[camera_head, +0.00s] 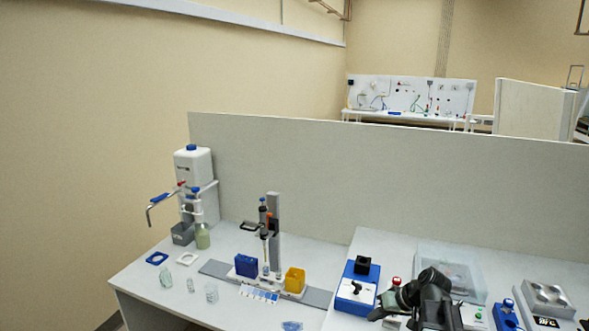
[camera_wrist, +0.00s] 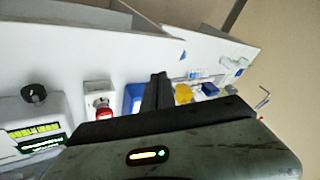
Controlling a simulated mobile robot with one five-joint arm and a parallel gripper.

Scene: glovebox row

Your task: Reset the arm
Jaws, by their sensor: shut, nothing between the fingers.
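My gripper shows in the wrist view (camera_wrist: 157,78), its two dark fingers close together, shut and empty. Past the fingertips the wrist view shows the bench, with a blue device (camera_wrist: 134,98) just left of the fingers and a yellow box (camera_wrist: 183,94) to their right. In the head view my dark arm is at the lower right, over the front of the right bench, beside a blue device with a black knob (camera_head: 356,286). The arm's lower part is cut off by the frame edge.
A pipetting stand (camera_head: 274,235) with a blue box (camera_head: 246,265) and a yellow box (camera_head: 294,280) stands on the left bench. A white canister (camera_head: 193,165) is at the back left. A clear box (camera_head: 448,268) stands behind my arm. A grey partition (camera_head: 400,190) runs behind the benches.

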